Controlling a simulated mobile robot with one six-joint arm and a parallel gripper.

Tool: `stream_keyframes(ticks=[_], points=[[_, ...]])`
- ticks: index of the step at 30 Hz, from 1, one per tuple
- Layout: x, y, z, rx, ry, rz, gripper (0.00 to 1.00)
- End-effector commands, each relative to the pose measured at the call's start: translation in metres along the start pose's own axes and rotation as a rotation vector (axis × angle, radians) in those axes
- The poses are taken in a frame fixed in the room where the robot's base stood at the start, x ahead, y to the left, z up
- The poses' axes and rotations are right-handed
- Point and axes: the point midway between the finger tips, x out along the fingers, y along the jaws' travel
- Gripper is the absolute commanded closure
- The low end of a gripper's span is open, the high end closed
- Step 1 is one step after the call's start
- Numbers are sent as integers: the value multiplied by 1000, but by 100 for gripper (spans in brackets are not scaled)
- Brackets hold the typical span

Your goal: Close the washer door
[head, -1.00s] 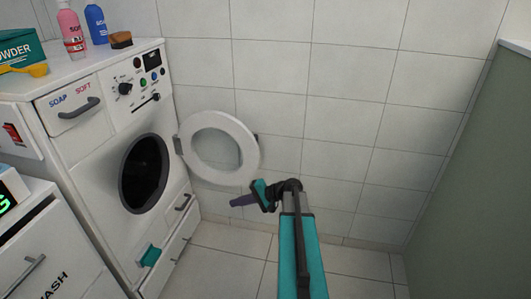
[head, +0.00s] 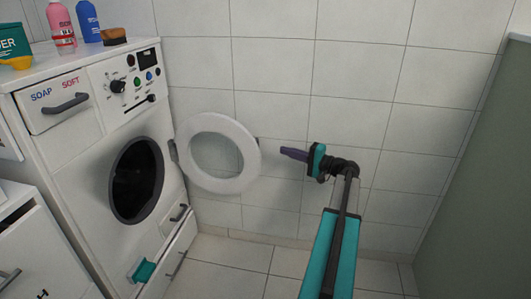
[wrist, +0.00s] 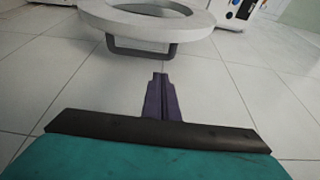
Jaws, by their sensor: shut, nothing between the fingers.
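The washer (head: 77,157) stands at the left with its dark round opening (head: 137,181) showing. Its door (head: 247,170), a white ring with a clear window, is swung open, hinged at the right side of the opening. My gripper (head: 284,151) is shut and empty, just right of the door's outer edge and apart from it, pointing left. In the wrist view the white door ring (wrist: 195,30) is ahead at the top, with its dark handle (wrist: 142,51) beyond my shut fingertips (wrist: 160,76).
Pink (head: 61,27) and blue (head: 88,21) bottles and a brush (head: 114,37) stand on the washer top. A tiled wall (head: 390,70) is behind the door. A grey-green partition (head: 480,180) stands at the right. The floor (head: 240,262) before the washer is clear.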

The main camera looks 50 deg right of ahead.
Motion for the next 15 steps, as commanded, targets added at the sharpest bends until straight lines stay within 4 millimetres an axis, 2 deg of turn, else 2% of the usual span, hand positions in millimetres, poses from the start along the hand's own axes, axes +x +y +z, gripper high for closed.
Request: stream_keyframes(ticks=[8,15], points=[[-6,1,-6,0,12,1,100],[12,2,-8,0,13,2,100]])
